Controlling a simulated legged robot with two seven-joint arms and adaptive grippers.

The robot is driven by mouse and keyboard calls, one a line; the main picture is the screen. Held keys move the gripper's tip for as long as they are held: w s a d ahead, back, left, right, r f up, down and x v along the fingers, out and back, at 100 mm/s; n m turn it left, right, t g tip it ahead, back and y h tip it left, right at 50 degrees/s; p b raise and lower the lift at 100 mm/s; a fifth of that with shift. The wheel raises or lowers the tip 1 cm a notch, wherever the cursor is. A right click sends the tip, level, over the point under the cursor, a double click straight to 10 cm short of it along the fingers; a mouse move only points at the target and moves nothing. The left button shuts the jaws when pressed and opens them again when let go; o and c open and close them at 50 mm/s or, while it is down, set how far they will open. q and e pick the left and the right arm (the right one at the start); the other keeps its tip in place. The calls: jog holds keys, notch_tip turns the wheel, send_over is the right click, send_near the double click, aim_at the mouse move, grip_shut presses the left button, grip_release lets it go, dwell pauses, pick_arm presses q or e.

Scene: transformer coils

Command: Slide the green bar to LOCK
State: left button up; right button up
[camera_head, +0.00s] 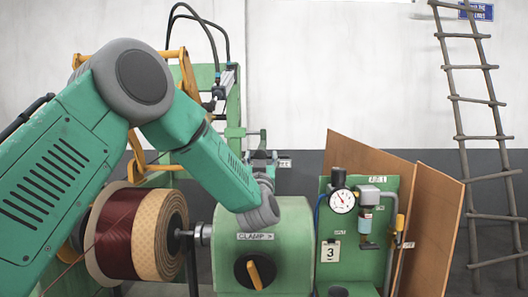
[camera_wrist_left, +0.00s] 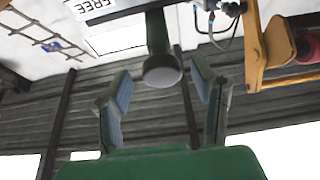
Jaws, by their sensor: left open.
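In the left wrist view a short green bar (camera_wrist_left: 157,32) with a dark grey round end (camera_wrist_left: 162,71) points in between the two blue-padded fingers. My left gripper (camera_wrist_left: 162,80) is open around this end, with space visible on both sides. In the head view my left gripper (camera_head: 262,160) is small and partly hidden behind my forearm, just behind the green clamp housing (camera_head: 290,222). A white FREE label (camera_wrist_left: 101,10) shows near the bar in the wrist view. I cannot read a LOCK label. My right gripper is not in view.
A coil of dark red wire (camera_head: 118,232) sits on a shaft at left. A panel with a gauge (camera_head: 342,201) stands at right, with brown boards (camera_head: 436,215) behind it. A yellow lever (camera_head: 254,273) is on the housing. A ladder (camera_head: 466,110) leans against the wall.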

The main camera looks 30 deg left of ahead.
pick_arm(q)
jog(key=shift+w+a, duration=0.3)
jog(key=shift+a, duration=0.35)
jog(key=shift+w+a, duration=0.3)
jog(key=shift+a, duration=0.3)
jog(key=shift+d+r, duration=0.2)
jog(key=shift+d, duration=0.35)
jog(key=shift+d+r, duration=0.1)
jog(key=shift+d, duration=0.35)
jog(key=c, duration=0.3)
jog(key=shift+w+d, duration=0.1)
jog(key=shift+d, duration=0.2)
grip_shut()
jog(key=s+a, duration=0.1)
jog(key=a, duration=0.2)
jog(key=s+a, duration=0.1)
jog(key=shift+s+a+b, duration=0.2)
jog(key=shift+s+b, duration=0.1)
jog(key=shift+o, duration=0.5)
grip_release()
jog(key=shift+o, duration=1)
jog(key=a+v, duration=0.1)
jog(key=v, duration=1)
jog(key=shift+s+d+f, duration=0.15)
jog(key=shift+s+f, duration=0.1)
jog(key=shift+f, duration=0.25)
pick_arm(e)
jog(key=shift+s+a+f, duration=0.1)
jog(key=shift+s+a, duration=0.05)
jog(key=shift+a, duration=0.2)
